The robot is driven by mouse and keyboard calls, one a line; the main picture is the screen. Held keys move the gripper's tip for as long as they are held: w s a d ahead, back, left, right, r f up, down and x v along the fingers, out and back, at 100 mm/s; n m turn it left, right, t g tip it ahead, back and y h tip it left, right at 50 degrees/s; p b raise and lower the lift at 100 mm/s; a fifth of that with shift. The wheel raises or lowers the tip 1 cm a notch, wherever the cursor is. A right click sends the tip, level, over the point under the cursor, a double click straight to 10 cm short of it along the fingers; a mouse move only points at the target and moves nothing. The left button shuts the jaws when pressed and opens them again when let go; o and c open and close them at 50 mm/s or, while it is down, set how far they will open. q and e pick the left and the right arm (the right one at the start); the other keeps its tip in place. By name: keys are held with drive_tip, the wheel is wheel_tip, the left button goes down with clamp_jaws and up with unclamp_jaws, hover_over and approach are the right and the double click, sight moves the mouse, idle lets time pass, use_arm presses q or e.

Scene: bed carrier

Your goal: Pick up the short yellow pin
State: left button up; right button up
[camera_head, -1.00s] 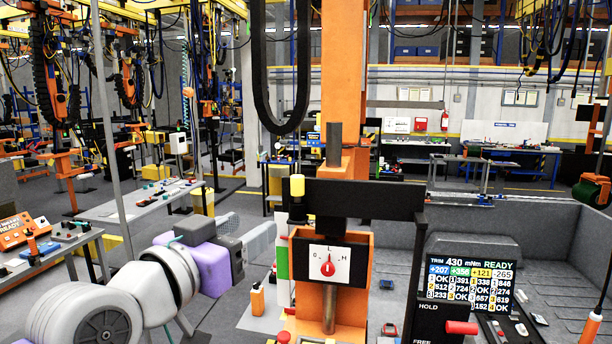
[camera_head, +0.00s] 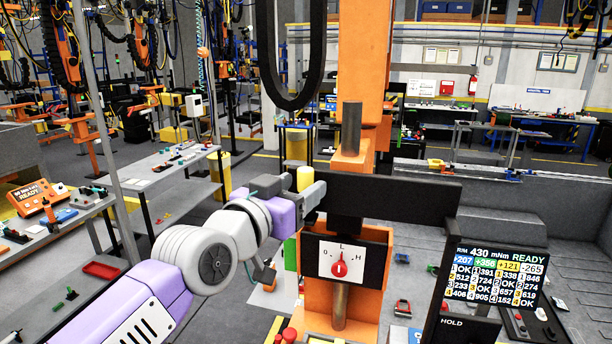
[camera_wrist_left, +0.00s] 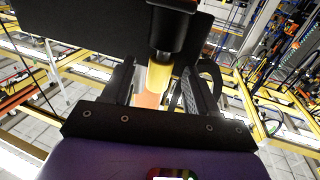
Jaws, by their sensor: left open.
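The short yellow pin (camera_head: 305,178) stands at the left end of the black crossbar (camera_head: 395,196) on the orange post, just above my left gripper (camera_head: 315,190). In the left wrist view, a yellow cylinder (camera_wrist_left: 160,76) with a black part above it shows between the two dark fingers of my left gripper (camera_wrist_left: 159,80). The fingers are apart, with a gap visible beside the cylinder. The gripper hides the pin's lower part in the head view. My right gripper is not in view.
The orange post (camera_head: 358,70) rises behind the crossbar. A dial panel (camera_head: 341,262) sits below it, and a display (camera_head: 494,280) stands at the right. Grey tables (camera_head: 160,172) with small parts are at the left. Open floor lies between the tables and post.

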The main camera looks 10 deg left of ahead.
use_arm(q)
drive_tip(key=shift+c, duration=0.3)
clamp_jaws()
drive_tip(key=shift+w, duration=0.1)
